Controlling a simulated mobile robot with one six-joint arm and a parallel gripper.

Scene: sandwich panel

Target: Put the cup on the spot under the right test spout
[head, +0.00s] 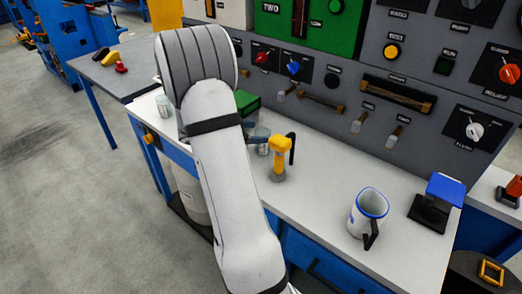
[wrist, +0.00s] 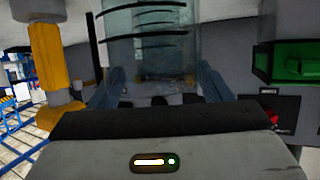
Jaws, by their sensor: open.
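A clear cup-like vessel with dark rings (wrist: 152,45) stands upright in front of my gripper (wrist: 160,88) in the wrist view. The gripper is open, with a finger on either side of the lower part of the vessel; I cannot tell whether they touch it. A small clear cup (head: 262,141) shows beside my arm there, partly hidden. A white jug with a blue rim (head: 367,213) stands farther right. Spout-like pieces (head: 360,121) and (head: 394,138) hang from the panel at the right. I cannot make out a marked spot below them.
A yellow tap-like post (head: 281,155) stands close to the clear cup; it also shows at the left of the wrist view (wrist: 50,65). Another clear vessel (head: 163,106) is left of my arm. A blue and black stand (head: 437,203) is at the right. The white counter (head: 325,170) between is bare.

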